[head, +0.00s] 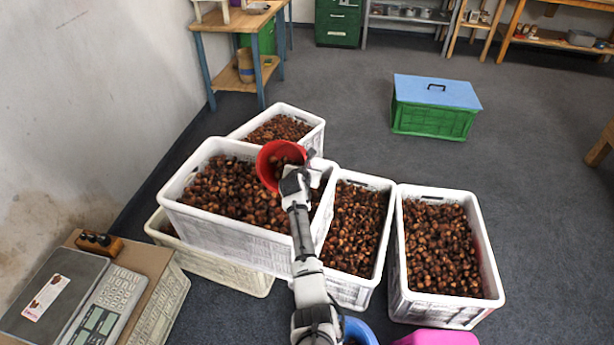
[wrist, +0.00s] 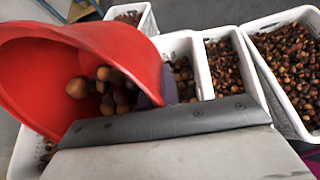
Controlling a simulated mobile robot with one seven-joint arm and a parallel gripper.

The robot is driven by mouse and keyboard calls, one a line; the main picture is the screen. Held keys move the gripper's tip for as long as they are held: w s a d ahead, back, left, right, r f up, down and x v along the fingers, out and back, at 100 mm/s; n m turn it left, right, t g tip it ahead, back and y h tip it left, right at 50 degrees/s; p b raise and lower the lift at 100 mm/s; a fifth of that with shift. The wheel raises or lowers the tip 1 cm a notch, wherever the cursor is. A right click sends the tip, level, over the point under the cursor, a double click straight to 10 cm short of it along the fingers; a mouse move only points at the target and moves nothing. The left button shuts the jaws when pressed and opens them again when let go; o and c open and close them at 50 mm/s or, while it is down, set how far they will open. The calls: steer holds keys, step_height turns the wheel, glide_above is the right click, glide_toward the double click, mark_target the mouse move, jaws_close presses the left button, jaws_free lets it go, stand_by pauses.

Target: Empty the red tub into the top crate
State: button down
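The red tub (head: 265,166) is tilted on its side above the right part of the top crate (head: 222,238). Several chestnuts (wrist: 110,90) are inside the tub, near its lower side in the wrist view. The top crate is white, stacked on a lower crate, and holds many chestnuts. My gripper (head: 293,181) is shut on the tub's rim or wall. In the wrist view, my gripper (wrist: 165,125) covers the foreground beside the red tub (wrist: 60,75). The fingertips and much of the crate under the tub are hidden.
White crates of chestnuts stand behind (head: 316,138) and to the right (head: 395,290). A blue-lidded green crate (head: 435,120) stands farther back on open grey floor. A scale (head: 65,300) is at lower left. A blue round tub (head: 360,331) and a pink object (head: 438,338) are at the bottom.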

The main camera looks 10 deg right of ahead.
steer(key=shift+s+a+f+t+b, duration=0.2)
steer(key=shift+s+f+t+b, duration=0.35)
steer(key=shift+b, duration=1.85)
steer(key=t+b, duration=0.1)
steer(key=b, duration=0.3)
steer(key=shift+a+r+t+h, duration=0.1)
steer(key=shift+t+h, duration=0.15)
steer(key=shift+h, duration=0.15)
steer(key=s+t+b, duration=0.1)
steer(key=b, duration=0.4)
steer(key=a+f+t+h+b, duration=0.1)
steer(key=t+b, duration=0.1)
steer(key=b, duration=0.3)
steer(key=shift+s+n, duration=0.3)
steer(key=shift+s, duration=0.05)
steer(key=t+b, duration=0.1)
steer(key=b, duration=0.2)
steer(key=s+t+h+b, duration=0.1)
steer(key=b, duration=0.2)
steer(key=shift+s+a+r+b, duration=0.2)
steer(key=shift+a+r+b, duration=0.1)
steer(key=shift+r+b, duration=0.05)
steer(key=shift+s+a+r+n+t+b, duration=0.1)
steer(key=shift+s+r+n+t+b, duration=0.3)
steer(key=shift+b, duration=0.75)
steer(key=shift+w, duration=0.15)
steer(key=shift+r, duration=0.25)
steer(key=s+r+p, duration=0.6)
steer(key=p, duration=0.5)
steer(key=shift+a+r, duration=0.3)
